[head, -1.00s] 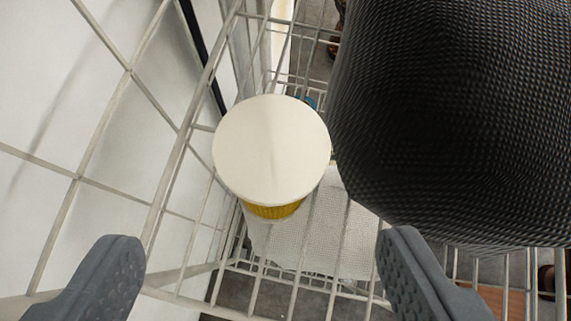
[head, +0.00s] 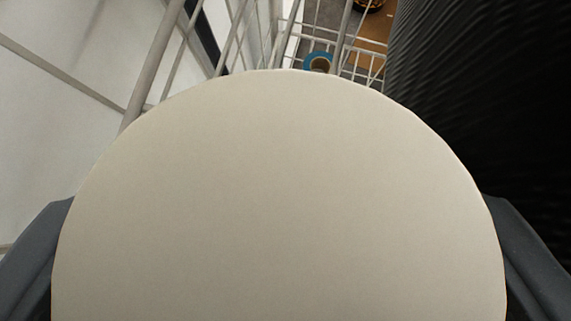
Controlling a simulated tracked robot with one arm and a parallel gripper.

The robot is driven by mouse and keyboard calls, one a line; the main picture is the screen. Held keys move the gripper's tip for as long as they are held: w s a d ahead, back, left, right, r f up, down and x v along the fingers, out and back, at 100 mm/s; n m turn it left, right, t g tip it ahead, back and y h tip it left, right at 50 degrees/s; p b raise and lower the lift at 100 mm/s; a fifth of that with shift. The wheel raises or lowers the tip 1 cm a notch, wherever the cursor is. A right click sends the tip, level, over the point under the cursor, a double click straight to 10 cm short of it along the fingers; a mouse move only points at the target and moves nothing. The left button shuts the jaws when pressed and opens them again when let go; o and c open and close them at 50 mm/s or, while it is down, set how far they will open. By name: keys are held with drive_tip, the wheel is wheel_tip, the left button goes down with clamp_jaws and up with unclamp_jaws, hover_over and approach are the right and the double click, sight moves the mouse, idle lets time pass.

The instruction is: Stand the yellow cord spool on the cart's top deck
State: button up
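The yellow cord spool (head: 280,200) shows only its broad cream end disc, which fills most of the head view. Its yellow cord is hidden under the disc. My gripper (head: 280,262) has its dark grey fingers spread wide, one at the left and one at the right of the disc. The disc covers the inner faces and tips of both fingers, so I cannot see contact with the spool. The cart's top deck cannot be made out.
A wire basket (head: 165,62) runs along the left and far side. A large black textured body (head: 495,100) stands close at the right. A blue ring-shaped roll (head: 318,62) lies beyond the bars. A white panel (head: 60,120) is at the left.

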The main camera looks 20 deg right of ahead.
drive_tip(key=shift+w+d+f, duration=0.1)
drive_tip(key=shift+w+f, duration=0.1)
drive_tip(key=shift+f, duration=0.05)
drive_tip(key=c, duration=1.1)
drive_tip(key=shift+r, duration=0.2)
